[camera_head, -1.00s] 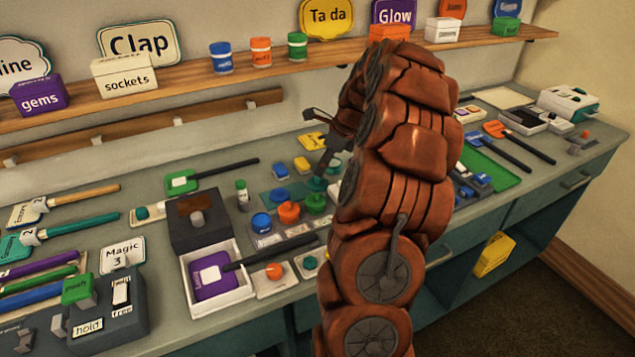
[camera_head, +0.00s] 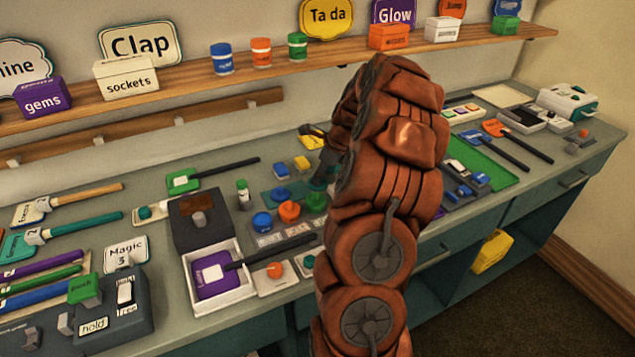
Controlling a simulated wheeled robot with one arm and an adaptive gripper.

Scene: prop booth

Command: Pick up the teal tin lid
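My gripper (camera_head: 318,176) is dark and reaches down over the middle of the counter, partly hidden behind my arm. Its fingertips are low, just behind the green tin (camera_head: 316,201). I cannot make out a teal lid clearly at this moment; the spot by the fingertips is mostly covered by my gripper. Whether the fingers touch or hold anything there cannot be seen. A blue tin (camera_head: 262,222) and an orange tin (camera_head: 289,211) stand left of the green tin. A blue piece (camera_head: 281,194) lies on a teal mat behind them.
A dark box (camera_head: 200,226) and an open white box with a purple piece (camera_head: 214,282) stand left of the tins. A small green-capped bottle (camera_head: 243,193) stands behind. A green tray (camera_head: 485,165) lies to the right. The shelf (camera_head: 190,75) runs above.

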